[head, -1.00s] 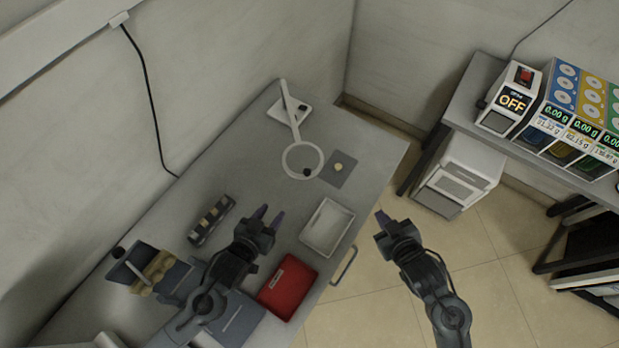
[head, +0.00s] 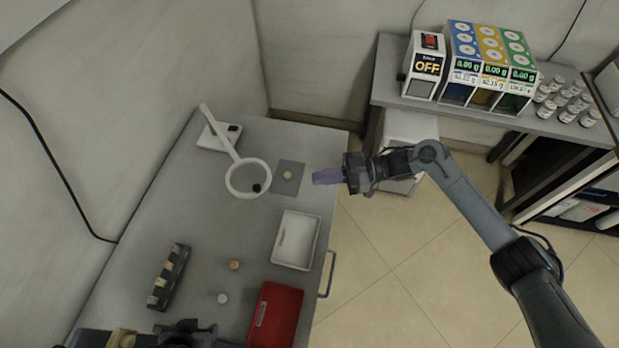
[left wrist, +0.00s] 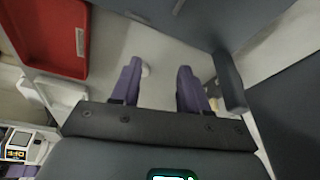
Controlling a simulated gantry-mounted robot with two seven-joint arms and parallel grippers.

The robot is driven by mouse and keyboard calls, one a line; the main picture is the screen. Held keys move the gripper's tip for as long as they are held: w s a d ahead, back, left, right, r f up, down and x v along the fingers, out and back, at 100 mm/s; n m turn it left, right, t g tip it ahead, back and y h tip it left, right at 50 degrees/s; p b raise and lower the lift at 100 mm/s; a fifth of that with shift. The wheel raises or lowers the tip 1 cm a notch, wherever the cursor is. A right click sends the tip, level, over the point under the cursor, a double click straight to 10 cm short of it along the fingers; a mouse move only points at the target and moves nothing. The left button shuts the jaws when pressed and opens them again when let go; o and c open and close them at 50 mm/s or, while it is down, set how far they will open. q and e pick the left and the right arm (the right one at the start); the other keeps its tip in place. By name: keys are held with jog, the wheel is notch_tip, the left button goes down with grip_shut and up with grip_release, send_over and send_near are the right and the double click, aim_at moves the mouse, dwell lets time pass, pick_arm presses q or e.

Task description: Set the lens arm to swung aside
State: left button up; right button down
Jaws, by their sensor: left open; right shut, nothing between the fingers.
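The lens arm (head: 221,135) is a white bar with a ring lens (head: 248,178) at its near end, in the head view. It runs from a small white base (head: 219,137) at the back of the table, and the ring lies left of a grey pad (head: 289,177) with a small yellowish piece (head: 287,174). A dark knob (head: 257,188) shows at the ring's edge. My right gripper (head: 316,178) is shut and empty, just right of the pad. My left gripper is open and empty in the left wrist view (left wrist: 158,85); in the head view it is mostly cut off at the bottom.
A white tray (head: 296,239) and a red tray (head: 276,315) lie along the table's right side. A dark slotted holder (head: 168,277) stands left, with two small round pieces (head: 235,265) between. A shelf (head: 398,91) with dispensers stands at the back right.

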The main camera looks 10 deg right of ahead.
aim_at(261, 187)
pick_arm(q)
jog(key=shift+r+p, duration=0.3)
jog(key=shift+r, duration=0.05)
pick_arm(e)
jog(key=a, duration=0.4)
jog(key=w+a+f, duration=0.1)
jog(key=a, duration=0.7)
jog(key=shift+w+a+f, duration=0.15)
jog(key=shift+a, duration=0.05)
